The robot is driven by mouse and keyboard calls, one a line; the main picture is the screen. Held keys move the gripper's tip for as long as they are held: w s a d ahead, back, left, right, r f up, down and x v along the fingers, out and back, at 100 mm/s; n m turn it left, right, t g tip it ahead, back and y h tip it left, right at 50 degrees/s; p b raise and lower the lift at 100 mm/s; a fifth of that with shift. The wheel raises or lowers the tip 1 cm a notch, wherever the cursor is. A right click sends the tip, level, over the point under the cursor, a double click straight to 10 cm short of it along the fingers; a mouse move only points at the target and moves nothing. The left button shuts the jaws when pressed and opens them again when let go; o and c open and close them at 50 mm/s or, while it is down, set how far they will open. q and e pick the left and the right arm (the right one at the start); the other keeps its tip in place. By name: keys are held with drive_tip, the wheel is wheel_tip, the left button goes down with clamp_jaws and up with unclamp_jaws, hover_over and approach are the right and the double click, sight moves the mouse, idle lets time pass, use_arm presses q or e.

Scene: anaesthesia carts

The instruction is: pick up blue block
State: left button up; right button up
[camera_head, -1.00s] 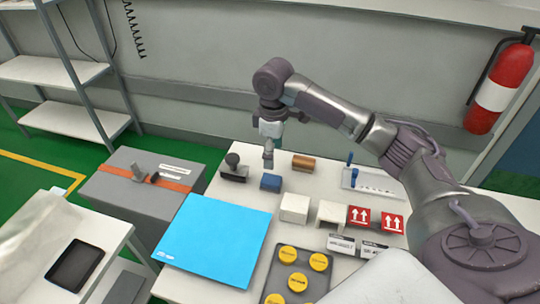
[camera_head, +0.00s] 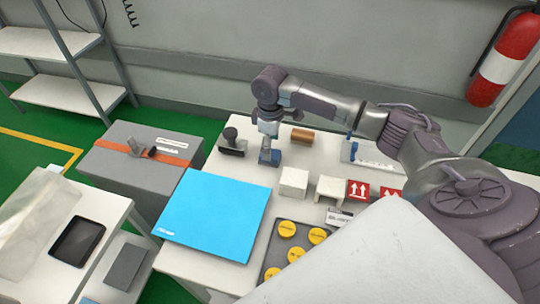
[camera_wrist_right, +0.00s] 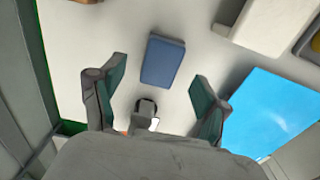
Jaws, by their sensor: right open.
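The blue block (camera_head: 271,159) sits on the white table, between a black-handled stamp (camera_head: 232,143) and a white block (camera_head: 293,182). My right gripper (camera_head: 266,147) points down at it and partly covers it in the head view. In the right wrist view the blue block (camera_wrist_right: 163,60) lies just ahead of my right gripper (camera_wrist_right: 157,82). Its two dark green fingers are spread apart with nothing between them. I cannot tell the exact height gap. My left gripper is not in view.
A light-blue folder (camera_head: 212,217) lies in front of the block. A brown block (camera_head: 302,136) is behind it to the right. White blocks, red arrow boxes (camera_head: 358,190) and a tray with yellow discs (camera_head: 287,228) lie to the right and front.

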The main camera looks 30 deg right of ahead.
sight(276, 155)
wheel_tip(276, 155, down, 3)
drive_tip(key=shift+a+r, duration=0.15)
drive_tip(key=shift+r, duration=0.05)
drive_tip(key=shift+f, duration=0.5)
drive_tip(key=c, duration=1.2)
drive_tip(key=shift+c, duration=0.2)
drive_tip(key=shift+r, duration=0.15)
